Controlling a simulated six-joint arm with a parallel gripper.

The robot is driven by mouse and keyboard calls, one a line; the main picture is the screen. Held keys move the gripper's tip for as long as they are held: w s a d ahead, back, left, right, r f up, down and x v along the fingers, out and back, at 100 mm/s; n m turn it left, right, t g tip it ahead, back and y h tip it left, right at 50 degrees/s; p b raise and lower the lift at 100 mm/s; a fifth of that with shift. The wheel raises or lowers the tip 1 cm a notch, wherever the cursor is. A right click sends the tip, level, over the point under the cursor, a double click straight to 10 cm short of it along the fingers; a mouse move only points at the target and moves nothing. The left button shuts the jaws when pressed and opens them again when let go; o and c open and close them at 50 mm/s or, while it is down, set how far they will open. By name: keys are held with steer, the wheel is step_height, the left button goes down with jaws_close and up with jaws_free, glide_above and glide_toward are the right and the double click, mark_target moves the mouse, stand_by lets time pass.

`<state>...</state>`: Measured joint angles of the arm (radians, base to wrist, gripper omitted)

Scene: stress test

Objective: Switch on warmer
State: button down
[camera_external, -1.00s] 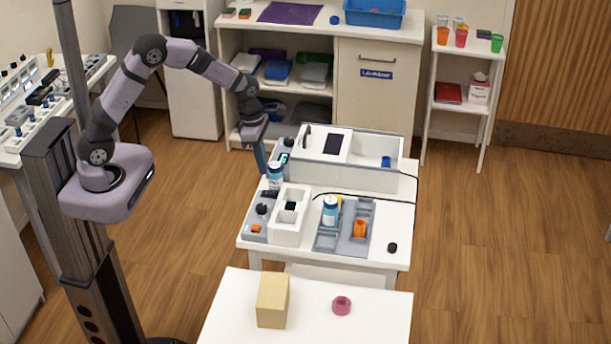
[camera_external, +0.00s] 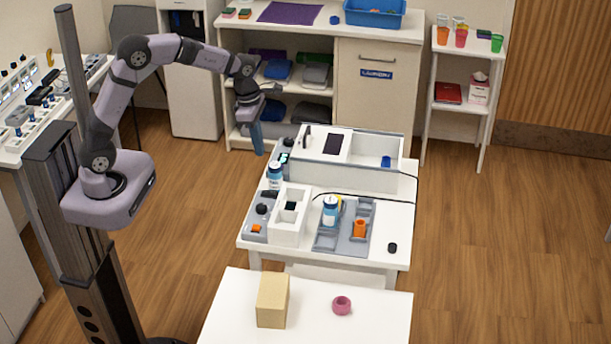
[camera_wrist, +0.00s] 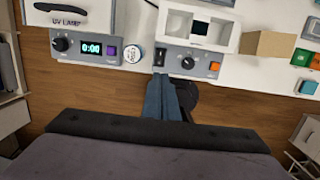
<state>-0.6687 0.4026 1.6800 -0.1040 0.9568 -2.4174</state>
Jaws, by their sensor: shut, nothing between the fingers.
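The warmer appears to be the white block with a dark opening (camera_external: 291,213) and a grey control panel (camera_external: 256,226). In the wrist view its panel (camera_wrist: 185,70) carries a black rocker switch (camera_wrist: 160,57), a black knob (camera_wrist: 188,62) and an orange button (camera_wrist: 214,66). Whether the switch is on or off cannot be told. My gripper (camera_external: 258,150) is shut and empty, pointing down above and left of the table's far-left corner. In the wrist view my blue fingertips (camera_wrist: 162,80) appear just below the switch, apart from it as seen from outside.
The UV lamp box (camera_external: 345,172) stands behind, its panel (camera_wrist: 85,47) showing a lit 0:00. A blue-labelled bottle (camera_external: 275,176) stands between the two devices, close to my gripper. Another bottle (camera_external: 330,208) stands at a grey tray (camera_external: 327,240). Floor left of the table is clear.

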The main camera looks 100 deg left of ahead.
mark_target(273, 192)
steer(key=w+b, duration=0.1)
steer(key=b, duration=0.3)
steer(key=shift+w+f+b, duration=0.1)
steer(key=shift+f+b, duration=0.1)
steer(key=shift+b, duration=0.1)
steer(key=shift+r, duration=0.3)
steer(key=shift+f, duration=0.1)
steer(key=f+p, duration=0.1)
steer(key=f, duration=0.3)
steer(key=w+f+p, duration=0.1)
steer(key=f, duration=0.4)
steer(key=w+f+p, duration=0.1)
steer(key=f+p, duration=0.1)
steer(key=f, duration=0.2)
steer(key=shift+f, duration=0.35)
